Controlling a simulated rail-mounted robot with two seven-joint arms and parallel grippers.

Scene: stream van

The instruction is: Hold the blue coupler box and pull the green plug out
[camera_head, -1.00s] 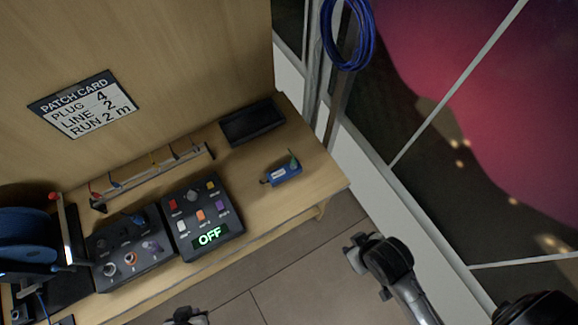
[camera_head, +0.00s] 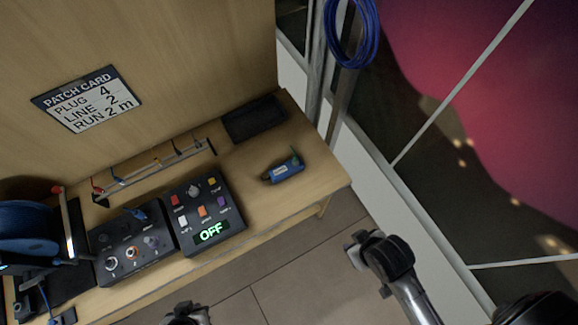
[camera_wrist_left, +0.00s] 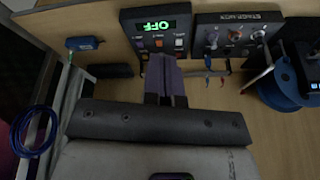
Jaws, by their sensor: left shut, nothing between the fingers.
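The blue coupler box (camera_head: 287,169) lies on the wooden counter near its right end. My left gripper (camera_head: 187,315) is at the bottom edge of the head view, off the counter's front and well away from the box. Its fingers (camera_wrist_left: 165,82) are shut and empty. My right gripper (camera_head: 364,264) hangs over the floor, right of the counter; its jaw opening is unclear.
A black tray (camera_head: 254,119) lies behind the box. A control panel reading OFF (camera_head: 204,213) and a second panel (camera_head: 132,245) are to the left, with a blue cable reel (camera_head: 28,228) beyond. A blue cable coil (camera_head: 351,35) hangs at the right. The counter around the box is clear.

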